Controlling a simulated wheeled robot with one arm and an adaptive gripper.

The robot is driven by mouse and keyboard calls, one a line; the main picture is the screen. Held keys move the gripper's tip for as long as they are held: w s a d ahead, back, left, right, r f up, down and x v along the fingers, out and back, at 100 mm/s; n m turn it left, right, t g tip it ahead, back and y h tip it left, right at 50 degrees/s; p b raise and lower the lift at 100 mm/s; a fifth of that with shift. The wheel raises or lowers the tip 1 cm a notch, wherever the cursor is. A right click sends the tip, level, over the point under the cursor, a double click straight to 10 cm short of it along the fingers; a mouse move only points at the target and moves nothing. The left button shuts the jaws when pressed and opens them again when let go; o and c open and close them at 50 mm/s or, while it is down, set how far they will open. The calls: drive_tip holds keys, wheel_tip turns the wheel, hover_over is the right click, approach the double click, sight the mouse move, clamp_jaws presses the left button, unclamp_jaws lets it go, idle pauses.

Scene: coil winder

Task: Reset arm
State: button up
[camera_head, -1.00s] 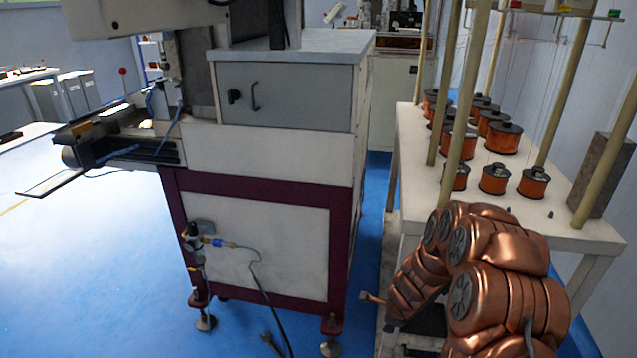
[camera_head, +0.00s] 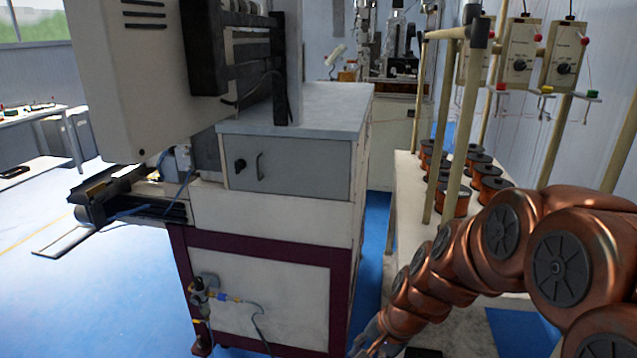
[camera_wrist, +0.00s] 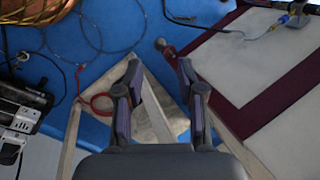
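My gripper (camera_wrist: 159,82) shows in the wrist view with its two purple-padded fingers apart and nothing held between them. It points down over the blue floor and a pale frame with a light panel. In the head view my copper-coloured arm reaches from the right edge down to the bottom middle, and its end is partly cut off there. The coil winder machine (camera_head: 270,210) stands left of my arm, with a white body and a dark red frame. The spool table (camera_head: 405,185) stands behind my arm and is partly hidden by it.
Copper wire spools (camera_head: 488,188) and upright poles (camera_head: 463,130) stand on the table close to my arm. In the wrist view, a red loop (camera_wrist: 101,103) and cables lie left of the fingers. Blue floor (camera_head: 100,300) is open left of the machine.

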drive_tip(key=s+d+r+n+g+h+p, duration=0.1)
drive_tip(key=s+d+r+n+p, duration=0.3)
drive_tip(key=s+r, duration=0.4)
drive_tip(key=s+d+r+n+g+h+p, duration=0.2)
drive_tip(key=s+d+r+n+p, duration=0.2)
drive_tip(key=s+r, duration=0.5)
drive_tip(key=s+p, duration=0.1)
drive_tip(key=s, duration=0.6)
drive_tip(key=shift+s+d+r+h, duration=0.25)
drive_tip(key=shift+s+h, duration=0.05)
drive_tip(key=shift+d, duration=0.15)
